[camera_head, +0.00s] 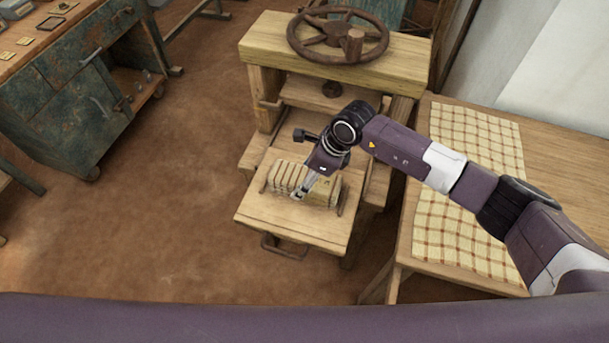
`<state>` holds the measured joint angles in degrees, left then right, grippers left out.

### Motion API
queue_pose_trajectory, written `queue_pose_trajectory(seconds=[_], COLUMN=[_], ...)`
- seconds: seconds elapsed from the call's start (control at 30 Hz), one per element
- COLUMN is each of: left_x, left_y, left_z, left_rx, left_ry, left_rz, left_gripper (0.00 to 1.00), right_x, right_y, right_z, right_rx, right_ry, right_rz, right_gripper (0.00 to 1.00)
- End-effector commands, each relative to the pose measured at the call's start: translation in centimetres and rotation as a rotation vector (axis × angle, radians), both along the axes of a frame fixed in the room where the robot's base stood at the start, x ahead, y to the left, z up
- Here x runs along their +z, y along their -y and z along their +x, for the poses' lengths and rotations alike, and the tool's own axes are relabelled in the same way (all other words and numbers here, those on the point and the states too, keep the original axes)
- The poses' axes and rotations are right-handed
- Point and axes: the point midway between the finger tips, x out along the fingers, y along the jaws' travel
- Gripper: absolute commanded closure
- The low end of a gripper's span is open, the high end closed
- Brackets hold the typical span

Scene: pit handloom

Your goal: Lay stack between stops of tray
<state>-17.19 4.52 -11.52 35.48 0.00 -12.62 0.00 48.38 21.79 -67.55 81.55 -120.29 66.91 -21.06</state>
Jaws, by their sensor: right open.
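A stack of pale wooden pieces (290,177) stands in a row on the wooden tray (290,230), which juts out at the front of the wooden press. A stop (265,181) shows at the left end of the row, and another stop (343,200) at the right end. My right gripper (299,194) points down over the front of the row, its fingers open. I cannot tell whether they touch the pieces. The wrist hides part of the row's back. My left gripper is not in view.
The press has a large brown handwheel (338,32) on top. A table (418,105) with a checked cloth (470,200) stands on the right, under my right arm. A worn blue-green cabinet (75,90) stands at the far left. The brown floor left of the tray is clear.

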Motion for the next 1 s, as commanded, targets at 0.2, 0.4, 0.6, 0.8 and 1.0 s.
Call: queue_pose_trajectory(seconds=[0.2, 0.4, 0.6, 0.8, 1.0], left_x=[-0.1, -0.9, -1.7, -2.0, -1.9], left_y=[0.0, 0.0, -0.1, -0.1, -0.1], left_z=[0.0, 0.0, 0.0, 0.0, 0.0], left_rx=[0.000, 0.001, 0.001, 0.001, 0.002], left_ry=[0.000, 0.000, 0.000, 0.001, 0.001], left_rz=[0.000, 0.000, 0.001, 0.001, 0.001], left_gripper=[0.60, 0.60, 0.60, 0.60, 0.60], right_x=[1.5, 5.3, 9.0, 10.9, 11.3], right_y=[0.5, 2.2, 3.5, 4.3, 4.4], right_z=[0.0, -0.5, -1.0, -1.4, -1.5], right_rx=[0.001, 0.000, 0.001, 0.000, 0.000], right_ry=[0.004, 0.005, 0.005, 0.000, 0.000], right_rz=[0.002, -0.001, 0.000, 0.000, 0.000], right_gripper=[0.31, 0.31, 0.31, 0.31, 0.31])
